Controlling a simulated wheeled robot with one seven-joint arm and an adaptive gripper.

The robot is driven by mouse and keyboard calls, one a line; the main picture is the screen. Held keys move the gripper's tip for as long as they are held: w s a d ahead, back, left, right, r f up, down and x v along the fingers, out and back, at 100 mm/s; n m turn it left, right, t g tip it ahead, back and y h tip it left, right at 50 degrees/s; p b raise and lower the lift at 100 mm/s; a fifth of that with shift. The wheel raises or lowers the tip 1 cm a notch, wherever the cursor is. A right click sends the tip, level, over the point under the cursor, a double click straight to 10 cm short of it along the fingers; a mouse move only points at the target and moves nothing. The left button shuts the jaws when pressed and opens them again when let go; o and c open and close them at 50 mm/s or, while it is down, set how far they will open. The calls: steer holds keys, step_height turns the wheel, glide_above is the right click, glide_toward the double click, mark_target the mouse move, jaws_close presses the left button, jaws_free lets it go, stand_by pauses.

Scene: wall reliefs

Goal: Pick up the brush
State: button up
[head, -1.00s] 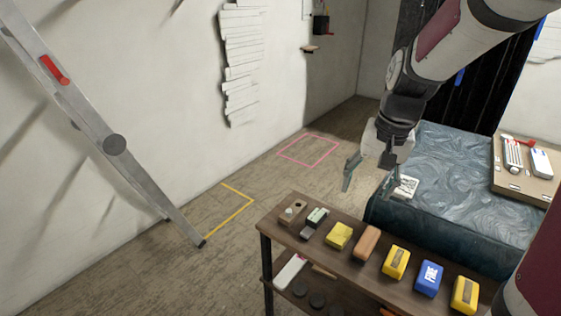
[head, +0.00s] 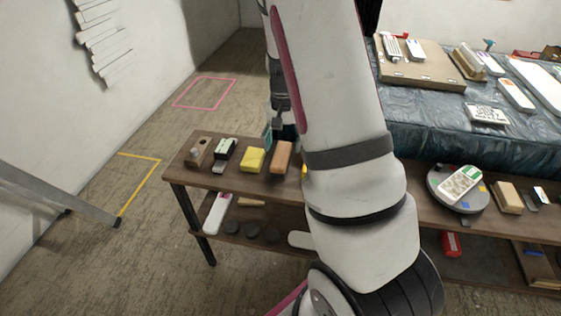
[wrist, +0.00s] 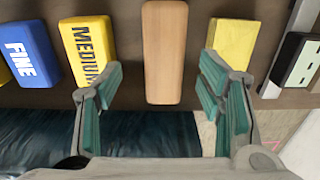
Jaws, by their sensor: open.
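A plain light-brown wooden block (wrist: 165,55), probably the brush, lies on the shelf top; no bristles show. In the head view the block (head: 282,157) sits right of a yellow sponge-like block (head: 252,160). My gripper (wrist: 161,80) is open and empty, with teal-padded fingers spread to either side of the wooden block's line in the wrist view. I cannot tell whether the fingers reach down beside it. In the head view my arm hides most of the gripper, which is just behind the block.
The yellow block (wrist: 230,45) and the yellow MEDIUM block (wrist: 88,48) flank the wooden block closely. A blue FINE block (wrist: 32,55) lies further left. The wooden shelf (head: 175,170) stands before a bed-like surface with dark plastic cover (head: 420,135).

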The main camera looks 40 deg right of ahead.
mark_target(281, 153)
steer(key=shift+w+f+b, duration=0.15)
steer(key=shift+f+b, duration=0.3)
steer(key=shift+f, duration=1.15)
steer(key=shift+w+f+b, duration=0.15)
steer(key=shift+f+b, duration=0.25)
steer(key=shift+f, duration=1.15)
steer(key=c, duration=1.3)
steer(key=shift+c, duration=0.2)
step_height(281, 153, up, 10)
steer(key=shift+r+p, duration=0.1)
steer(key=shift+p, duration=1.15)
